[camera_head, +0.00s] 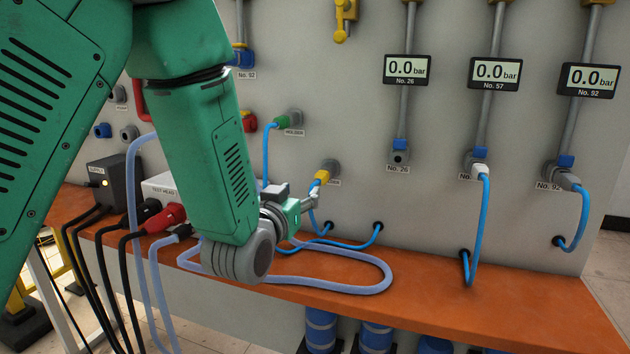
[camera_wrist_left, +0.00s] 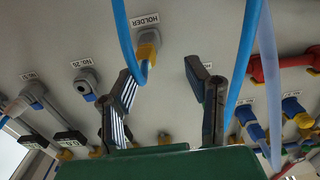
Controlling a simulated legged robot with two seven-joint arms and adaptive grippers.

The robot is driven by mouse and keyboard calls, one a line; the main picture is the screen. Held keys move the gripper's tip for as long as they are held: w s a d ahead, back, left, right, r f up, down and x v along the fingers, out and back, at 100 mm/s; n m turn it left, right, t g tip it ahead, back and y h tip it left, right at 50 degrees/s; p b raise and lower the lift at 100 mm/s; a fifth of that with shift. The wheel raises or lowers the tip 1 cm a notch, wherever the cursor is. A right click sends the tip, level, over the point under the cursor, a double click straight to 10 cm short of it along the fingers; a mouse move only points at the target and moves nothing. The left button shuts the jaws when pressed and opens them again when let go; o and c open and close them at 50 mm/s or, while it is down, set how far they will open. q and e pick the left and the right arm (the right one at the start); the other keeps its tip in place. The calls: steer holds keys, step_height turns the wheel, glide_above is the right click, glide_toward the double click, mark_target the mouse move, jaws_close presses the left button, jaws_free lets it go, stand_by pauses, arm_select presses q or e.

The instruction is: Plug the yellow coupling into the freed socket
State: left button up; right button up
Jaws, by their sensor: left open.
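The yellow coupling (camera_head: 321,177) sits in a holder socket on the grey panel, with a blue hose hanging from it. In the left wrist view the yellow coupling (camera_wrist_left: 147,51) is just beyond the fingertips, nearer the left finger in the picture. My left gripper (camera_head: 313,194) is just below the coupling in the head view. In the wrist view its fingers (camera_wrist_left: 160,72) are spread apart with nothing clamped between them. The No. 26 socket (camera_head: 400,157) is empty, to the right of the coupling; it also shows in the wrist view (camera_wrist_left: 86,84). My right gripper is not in view.
A green coupling (camera_head: 281,122) sits in another holder at upper left. A pale hose (camera_head: 380,285) loops over the orange bench (camera_head: 480,305). Blue hoses cross near the fingers.

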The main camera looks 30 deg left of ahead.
mark_target(317, 183)
arm_select(q)
steer(key=x, duration=0.5)
steer(key=d+x, duration=0.1)
steer(key=x, duration=0.2)
steer(key=shift+w+p, duration=0.3)
steer(key=shift+w, duration=0.05)
steer(key=shift+a, duration=0.1)
steer(key=shift+d+r, duration=0.35)
steer(key=shift+d, duration=0.9)
steer(key=shift+s+a, duration=0.1)
steer(key=shift+a, duration=0.4)
steer(key=shift+a+f, duration=0.1)
steer(key=shift+a, duration=0.4)
steer(key=shift+a+f, duration=0.1)
steer(key=shift+d, duration=0.65)
jaws_close()
steer(key=shift+a, duration=0.2)
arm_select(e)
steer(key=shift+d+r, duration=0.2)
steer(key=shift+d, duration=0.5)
